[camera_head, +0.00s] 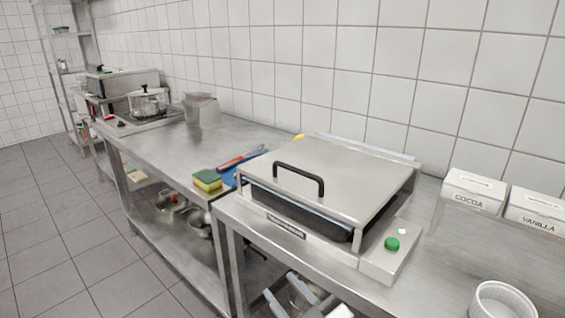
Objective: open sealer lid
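The sealer (290,228) stands on the steel table, right of centre. Its flat steel lid (345,178) lies over the body, with a black bar handle (298,176) at the front edge. A dark tray (310,213) shows in the gap under the lid's front edge. A green knob (392,243) sits on the sealer's right front.
A sponge (207,180) and a blue cloth (231,174) lie left of the sealer. Cocoa (473,190) and vanilla (536,208) boxes and a white ramekin (502,300) stand at right. The table edge lies between my gripper and the sealer.

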